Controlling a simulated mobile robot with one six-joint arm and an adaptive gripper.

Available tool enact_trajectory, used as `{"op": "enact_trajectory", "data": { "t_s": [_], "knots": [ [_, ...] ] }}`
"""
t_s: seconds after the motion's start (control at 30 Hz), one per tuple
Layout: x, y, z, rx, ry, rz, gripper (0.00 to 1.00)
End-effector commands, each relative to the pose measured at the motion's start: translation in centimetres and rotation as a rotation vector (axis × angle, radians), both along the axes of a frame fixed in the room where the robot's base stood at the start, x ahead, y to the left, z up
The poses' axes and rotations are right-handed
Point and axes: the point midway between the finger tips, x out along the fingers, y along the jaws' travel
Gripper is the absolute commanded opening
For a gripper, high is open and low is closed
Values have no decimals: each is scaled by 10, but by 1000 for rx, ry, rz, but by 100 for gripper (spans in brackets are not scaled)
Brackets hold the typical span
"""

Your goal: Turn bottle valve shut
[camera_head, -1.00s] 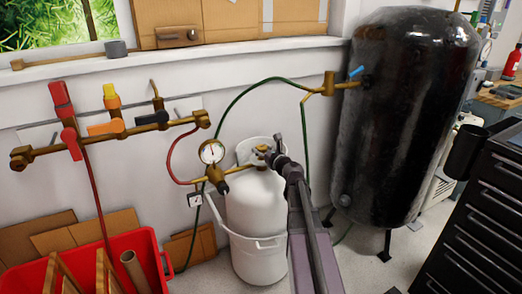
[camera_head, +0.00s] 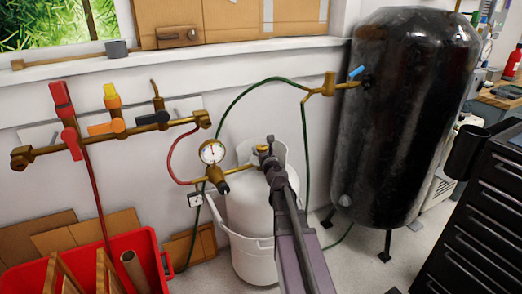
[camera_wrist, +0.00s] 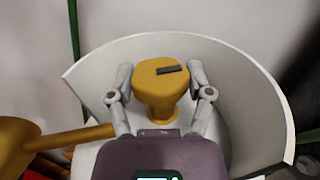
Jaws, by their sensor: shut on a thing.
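The white gas bottle (camera_head: 262,205) stands on the floor against the wall, with a curved white collar around its top, seen close up in the wrist view (camera_wrist: 255,105). The bottle valve is a yellow-brass knob (camera_wrist: 158,82) with a dark mark on its top face. It stands inside the collar. My gripper (camera_wrist: 160,77) has one finger on each side of the knob and is shut on it. In the head view my gripper (camera_head: 267,152) covers most of the valve.
A brass pipe with a round pressure gauge (camera_head: 212,151) joins the valve from the left. A brass manifold (camera_head: 110,137) with several valves is on the wall. A black tank (camera_head: 408,120) and black drawer cabinet (camera_head: 490,215) stand right. A red bin (camera_head: 150,262) stands lower left.

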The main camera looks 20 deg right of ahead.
Motion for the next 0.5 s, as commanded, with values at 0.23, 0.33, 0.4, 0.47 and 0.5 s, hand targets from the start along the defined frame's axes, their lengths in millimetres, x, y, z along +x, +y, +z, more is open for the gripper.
{"op": "enact_trajectory", "data": {
  "t_s": [0.23, 0.33, 0.4, 0.47, 0.5],
  "knots": [
    [1, 0, 0, 0, 0, 2, 100],
    [1, 0, 0, 0, 0, 1, 100],
    [0, 0, 0, 0, 0, 1, 100],
    [0, 0, 0, 0, 0, 1, 100],
    [0, 0, 0, 0, 0, 1, 100]
  ]
}}
